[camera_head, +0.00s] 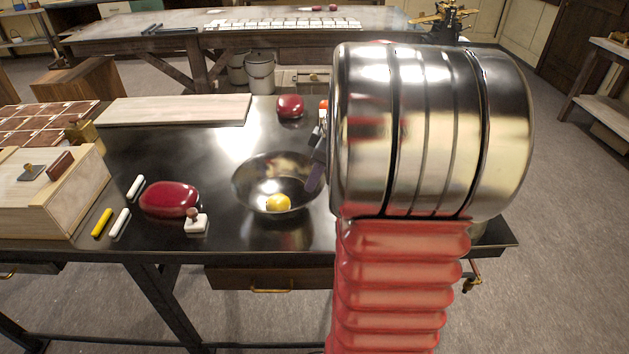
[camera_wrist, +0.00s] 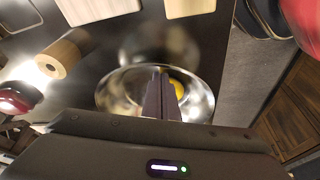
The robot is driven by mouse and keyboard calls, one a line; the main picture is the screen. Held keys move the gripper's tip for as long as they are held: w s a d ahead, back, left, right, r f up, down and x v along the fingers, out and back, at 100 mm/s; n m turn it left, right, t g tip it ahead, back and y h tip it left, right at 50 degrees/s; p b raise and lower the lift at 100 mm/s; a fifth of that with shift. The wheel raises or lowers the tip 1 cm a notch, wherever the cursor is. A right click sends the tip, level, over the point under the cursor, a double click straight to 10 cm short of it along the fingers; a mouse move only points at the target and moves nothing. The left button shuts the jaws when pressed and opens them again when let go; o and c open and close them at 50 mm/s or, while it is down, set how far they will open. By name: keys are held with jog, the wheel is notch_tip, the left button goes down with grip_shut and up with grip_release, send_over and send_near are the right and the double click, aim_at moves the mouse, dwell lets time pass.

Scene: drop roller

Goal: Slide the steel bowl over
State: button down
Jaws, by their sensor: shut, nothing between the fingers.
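The steel bowl (camera_head: 249,192) stands upright on the dark table, near the middle of its front half. A yellow round object (camera_head: 278,203) lies inside it. In the wrist view the bowl (camera_wrist: 203,98) sits just beyond my fingers, with the yellow object (camera_wrist: 177,88) partly hidden by them. My gripper (camera_head: 314,176) is at the bowl's right rim in the head view, fingers pointing down. In the wrist view my gripper (camera_wrist: 160,80) has its fingers together and empty, overlapping the bowl. I cannot tell whether they touch it. My arm hides the table's right part in the head view.
A dark red rounded case (camera_head: 170,199) and a small stamp (camera_head: 196,222) lie left of the bowl. Chalk-like sticks (camera_head: 102,222) and a wooden box (camera_head: 45,207) are further left. A red object (camera_head: 290,106) and a pale board (camera_head: 175,110) lie behind.

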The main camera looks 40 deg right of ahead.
jog(key=w+a, duration=0.1)
jog(key=w, duration=0.2)
jog(key=shift+a, duration=0.35)
jog(key=v, duration=1)
jog(key=shift+d, duration=0.1)
